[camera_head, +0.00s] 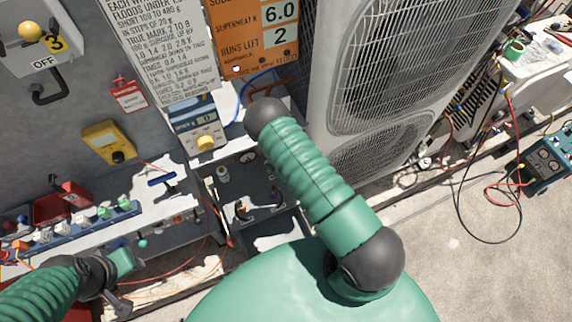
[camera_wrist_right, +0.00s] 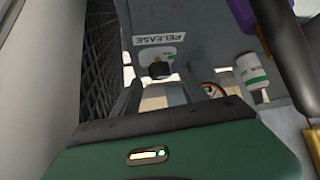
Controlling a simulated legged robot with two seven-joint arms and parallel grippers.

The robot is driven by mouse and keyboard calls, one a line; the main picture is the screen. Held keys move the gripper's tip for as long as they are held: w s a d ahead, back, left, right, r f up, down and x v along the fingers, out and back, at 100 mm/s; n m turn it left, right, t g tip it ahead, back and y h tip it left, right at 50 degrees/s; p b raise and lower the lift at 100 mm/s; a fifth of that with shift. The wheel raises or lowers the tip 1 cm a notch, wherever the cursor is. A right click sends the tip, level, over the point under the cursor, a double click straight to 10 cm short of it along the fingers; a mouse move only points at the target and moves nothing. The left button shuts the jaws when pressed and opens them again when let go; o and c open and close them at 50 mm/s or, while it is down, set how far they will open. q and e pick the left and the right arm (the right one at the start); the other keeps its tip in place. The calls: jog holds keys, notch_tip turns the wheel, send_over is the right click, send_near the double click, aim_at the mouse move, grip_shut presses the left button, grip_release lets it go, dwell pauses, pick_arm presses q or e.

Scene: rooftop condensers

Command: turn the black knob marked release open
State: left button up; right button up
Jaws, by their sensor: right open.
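The black knob (camera_wrist_right: 159,69) sits on a white plate below a white label reading RELEASE (camera_wrist_right: 160,40), at the top middle of the right wrist view. My right gripper (camera_wrist_right: 158,92) is open, its two fingers pointing toward the knob, one on each side in the picture. The knob appears beyond the fingertips, and no contact shows. In the head view my right arm hides its own gripper, and I cannot make out the knob there. My left gripper (camera_head: 124,265) is at the lower left of the head view, near the bench; its finger opening is unclear.
A condenser unit (camera_head: 385,80) with fan grilles stands right of my right arm. A white bottle (camera_wrist_right: 252,72) hangs right of the knob. Hoses lie on the floor at right.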

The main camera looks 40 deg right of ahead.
jog(key=v, duration=1.4)
jog(key=shift+s+r, duration=0.15)
jog(key=w+a+r+g+h, duration=0.1)
jog(key=w+r, duration=0.3)
jog(key=s+a+r+g, duration=0.2)
jog(key=s+a+r, duration=0.2)
jog(key=r, duration=0.3)
jog(key=s+a+r+g+y, duration=0.1)
jog(key=s+a+r+g, duration=0.2)
jog(key=a+r, duration=0.3)
jog(key=shift+s+a+r, duration=0.25)
jog(key=shift+s+r, duration=0.2)
jog(key=shift+s, duration=0.05)
jog(key=shift+s, duration=0.1)
jog(key=shift+a, duration=0.15)
